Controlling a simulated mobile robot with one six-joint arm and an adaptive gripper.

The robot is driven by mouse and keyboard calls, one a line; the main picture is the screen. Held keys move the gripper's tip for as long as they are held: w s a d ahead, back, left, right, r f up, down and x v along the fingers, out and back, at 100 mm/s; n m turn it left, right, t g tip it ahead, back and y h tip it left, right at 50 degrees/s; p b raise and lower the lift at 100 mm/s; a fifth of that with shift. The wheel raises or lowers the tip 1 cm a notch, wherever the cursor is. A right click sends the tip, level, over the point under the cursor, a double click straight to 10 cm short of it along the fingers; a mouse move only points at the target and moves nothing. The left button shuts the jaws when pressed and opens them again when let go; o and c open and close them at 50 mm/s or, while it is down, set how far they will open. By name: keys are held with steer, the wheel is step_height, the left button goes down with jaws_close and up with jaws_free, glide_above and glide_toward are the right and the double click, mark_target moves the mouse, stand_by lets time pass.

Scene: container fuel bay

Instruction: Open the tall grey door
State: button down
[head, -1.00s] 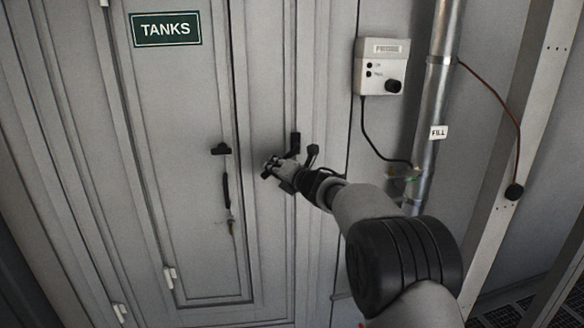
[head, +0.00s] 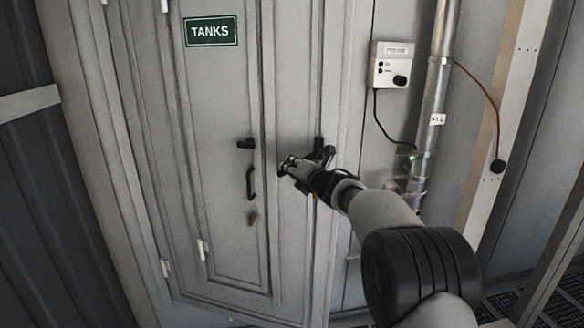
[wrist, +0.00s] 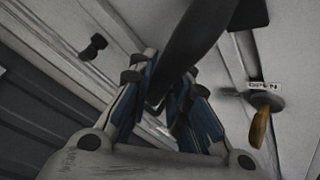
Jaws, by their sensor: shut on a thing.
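The tall grey door (head: 215,110) carries a green TANKS sign (head: 211,31) and fills the middle of the head view. My gripper (head: 286,167) is at the door's right part, beside a black fitting (head: 318,148). In the wrist view, my gripper's fingers (wrist: 160,97) are shut on a dark bar-shaped handle (wrist: 190,45), which runs up between them. The contact is partly hidden by the fingers in the head view. I cannot tell clearly whether a gap shows at the door's right edge.
Left of my gripper are a black catch (head: 246,143), a black pull (head: 250,183) and a small brass-coloured piece (head: 252,219). An OPEN label (wrist: 264,87) is beside an orange piece (wrist: 260,128). A control box (head: 391,65) and metal pipe (head: 432,100) stand right.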

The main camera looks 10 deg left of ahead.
steer(key=shift+w+d+f, duration=0.25)
steer(key=shift+w+f, duration=0.1)
steer(key=shift+w, duration=0.05)
steer(key=c, duration=1.5)
jaws_free()
steer(key=shift+r, duration=0.1)
steer(key=shift+s+r, duration=0.1)
steer(key=shift+s+d, duration=0.2)
steer(key=shift+d, duration=0.05)
steer(key=v, duration=1.1)
steer(key=shift+s+r, duration=0.1)
steer(key=shift+r, duration=0.05)
steer(key=shift+c, duration=0.4)
